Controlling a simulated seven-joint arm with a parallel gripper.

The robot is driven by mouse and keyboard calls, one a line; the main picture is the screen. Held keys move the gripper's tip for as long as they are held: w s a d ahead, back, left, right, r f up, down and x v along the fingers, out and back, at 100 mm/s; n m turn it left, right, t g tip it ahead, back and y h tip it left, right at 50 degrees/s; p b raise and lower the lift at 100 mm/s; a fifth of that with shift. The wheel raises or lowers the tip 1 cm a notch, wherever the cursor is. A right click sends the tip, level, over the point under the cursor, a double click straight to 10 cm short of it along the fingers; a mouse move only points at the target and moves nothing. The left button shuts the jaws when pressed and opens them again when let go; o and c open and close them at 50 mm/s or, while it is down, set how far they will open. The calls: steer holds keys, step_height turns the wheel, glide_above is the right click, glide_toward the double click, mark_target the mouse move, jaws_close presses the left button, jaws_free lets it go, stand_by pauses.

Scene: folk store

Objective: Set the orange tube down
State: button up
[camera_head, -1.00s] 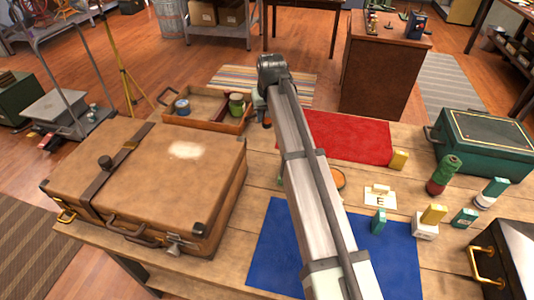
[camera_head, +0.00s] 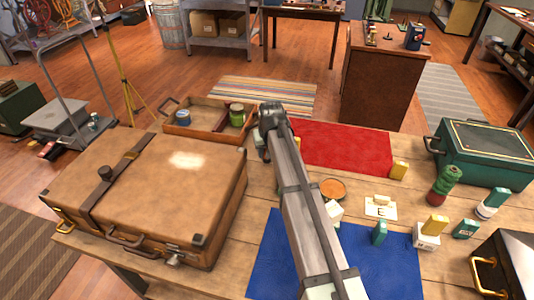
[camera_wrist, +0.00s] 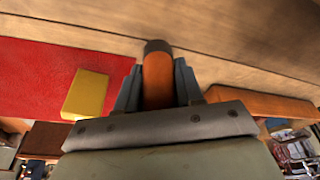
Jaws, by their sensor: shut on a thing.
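The orange tube (camera_wrist: 157,79) has a dark end cap and sits between the two fingers of my gripper (camera_wrist: 157,86) in the wrist view. My gripper is shut on it. The wooden table (camera_wrist: 215,68) shows beyond the tube; I cannot tell whether the tube touches it. In the head view my arm hides the tube and most of my gripper, which is between the open tray (camera_head: 185,131) and the red cloth (camera_head: 345,145).
A large brown suitcase (camera_head: 150,190) fills the table's left. A blue cloth (camera_head: 390,262) lies at the front.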

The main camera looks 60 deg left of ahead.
steer(key=shift+f, duration=0.6)
steer(key=shift+f, duration=0.15)
steer(key=o, duration=0.8)
steer(key=v, duration=1.2)
steer(key=shift+r, duration=0.25)
